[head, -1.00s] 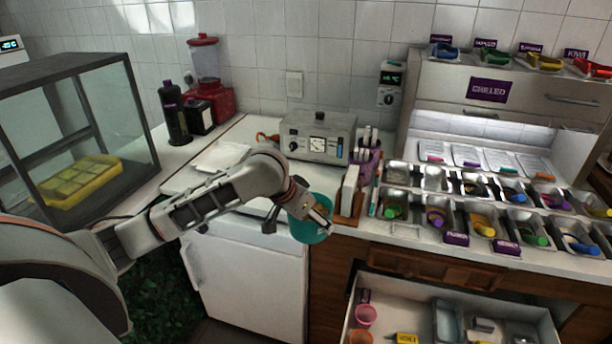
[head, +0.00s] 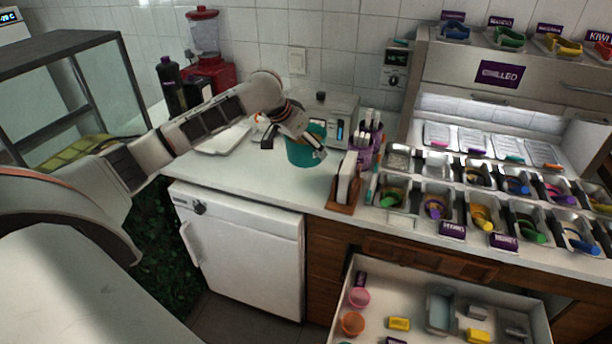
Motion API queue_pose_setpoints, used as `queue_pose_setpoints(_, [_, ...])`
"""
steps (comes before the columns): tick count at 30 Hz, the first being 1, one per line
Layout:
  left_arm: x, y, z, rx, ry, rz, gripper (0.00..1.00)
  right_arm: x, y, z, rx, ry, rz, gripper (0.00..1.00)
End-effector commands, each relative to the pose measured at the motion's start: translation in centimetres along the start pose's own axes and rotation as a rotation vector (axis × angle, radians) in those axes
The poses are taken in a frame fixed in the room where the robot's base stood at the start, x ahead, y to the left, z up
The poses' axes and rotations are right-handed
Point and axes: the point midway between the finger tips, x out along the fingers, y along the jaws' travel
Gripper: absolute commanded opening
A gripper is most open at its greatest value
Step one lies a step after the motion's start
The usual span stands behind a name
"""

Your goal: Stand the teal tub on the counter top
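The teal tub (head: 300,157) is upright, over the white counter top (head: 262,186) in the middle of the head view. I cannot tell whether its base touches the counter or hangs just above it. My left gripper (head: 293,143) reaches in from the left and is at the tub's upper part, with a finger on either side of its near wall, and appears shut on it. The gripper hides part of the tub's rim. My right gripper is not in view.
A grey appliance (head: 336,112) stands behind the tub. A wooden holder (head: 343,207) and purple cup (head: 364,158) stand to its right. A white tray (head: 222,139) lies to its left. An open drawer (head: 412,290) juts out below. The counter's front-left is clear.

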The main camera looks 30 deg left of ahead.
Motion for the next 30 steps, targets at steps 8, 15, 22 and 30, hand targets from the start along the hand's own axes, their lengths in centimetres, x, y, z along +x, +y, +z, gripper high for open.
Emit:
queue_pose_setpoints(8, [5.0,0.0,3.2,-0.002,0.000,0.001,0.47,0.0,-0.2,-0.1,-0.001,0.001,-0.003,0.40])
queue_pose_setpoints(15, [6.6,0.1,4.2,-0.001,0.000,0.001,0.47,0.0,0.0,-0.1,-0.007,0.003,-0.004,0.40])
queue_pose_setpoints(22, [9.2,0.0,5.9,0.000,0.000,0.000,0.47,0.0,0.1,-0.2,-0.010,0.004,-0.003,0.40])
queue_pose_setpoints(30, [9.6,0.0,6.1,0.000,0.002,0.000,0.47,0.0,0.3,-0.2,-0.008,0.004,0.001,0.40])
